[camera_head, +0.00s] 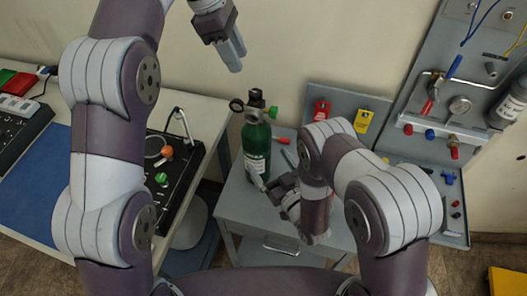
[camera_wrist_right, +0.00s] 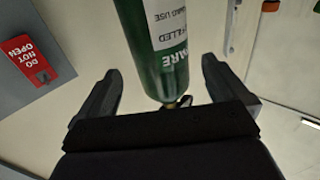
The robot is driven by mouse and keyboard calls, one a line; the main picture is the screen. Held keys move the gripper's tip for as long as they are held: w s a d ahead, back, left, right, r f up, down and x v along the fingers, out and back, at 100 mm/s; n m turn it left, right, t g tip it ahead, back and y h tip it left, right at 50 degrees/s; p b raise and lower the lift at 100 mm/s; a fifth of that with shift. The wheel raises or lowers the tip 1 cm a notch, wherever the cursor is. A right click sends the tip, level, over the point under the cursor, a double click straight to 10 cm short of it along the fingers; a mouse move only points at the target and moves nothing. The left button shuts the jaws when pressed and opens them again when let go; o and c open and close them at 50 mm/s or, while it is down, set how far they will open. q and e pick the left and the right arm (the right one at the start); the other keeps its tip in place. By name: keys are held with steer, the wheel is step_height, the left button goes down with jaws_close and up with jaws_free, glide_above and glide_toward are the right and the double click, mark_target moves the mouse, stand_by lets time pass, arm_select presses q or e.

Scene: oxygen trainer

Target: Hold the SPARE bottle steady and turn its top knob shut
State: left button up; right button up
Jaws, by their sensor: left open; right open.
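The green SPARE bottle (camera_head: 257,150) stands upright on the grey cart. Its valve head has a black piece on top (camera_head: 255,95), a round dark gauge (camera_head: 236,105) at the left and a green knob (camera_head: 272,112) at the right. My left gripper (camera_head: 236,66) is open and empty, above and left of the valve head. My right gripper (camera_head: 262,184) is low beside the bottle, partly hidden by its own arm. In the right wrist view the bottle (camera_wrist_right: 158,50), its label upside down, lies between the open fingers (camera_wrist_right: 160,72), with gaps on both sides.
The grey cart top (camera_head: 232,196) carries the bottle. A red tag and a yellow tag (camera_head: 363,121) hang on a grey panel behind. A tool board (camera_head: 425,150) with a gauge is at right. A bench with a black console (camera_head: 172,170) is at left.

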steer(key=x, duration=0.7)
steer(key=shift+w+a, duration=0.2)
steer(key=shift+w, duration=0.15)
steer(key=c, duration=1.8)
arm_select(q)
steer(key=o, duration=0.3)
steer(key=shift+w+a, duration=0.1)
steer(key=shift+a, duration=0.15)
steer(key=s+f+n+g+h, duration=0.3)
steer(key=s+f+n+h, duration=0.1)
steer(key=s+f+n, duration=0.15)
steer(key=m+t+h, duration=0.5)
steer(key=m+t, duration=1.1)
steer(key=m, duration=1.5)
glide_toward(260, 90)
steer(key=x, duration=1)
steer(key=shift+w+d+f, duration=0.2)
steer(key=shift+w, duration=0.1)
steer(key=c, duration=0.9)
